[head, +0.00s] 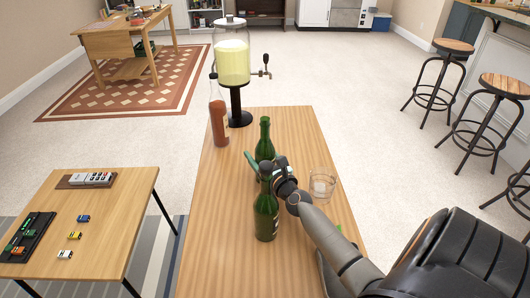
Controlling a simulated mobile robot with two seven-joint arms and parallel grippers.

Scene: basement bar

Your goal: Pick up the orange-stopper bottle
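No orange stopper can be made out on any bottle. A clear bottle of orange-red liquid (218,122) with a dark top stands upright at the far left of the wooden table (200,250). A green bottle (265,133) stands to its right, and another green bottle (266,215) stands nearer me. My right gripper (268,170) reaches in from the right between the two green bottles. The nearer bottle partly hides it, so its fingers and any contact are unclear. My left gripper is out of view.
A dispenser of yellow liquid (232,65) stands at the table's far end. A clear glass (322,185) stands right of my gripper. A low table with toy cars (130,195) is at the left. Bar stools (440,75) stand at the right.

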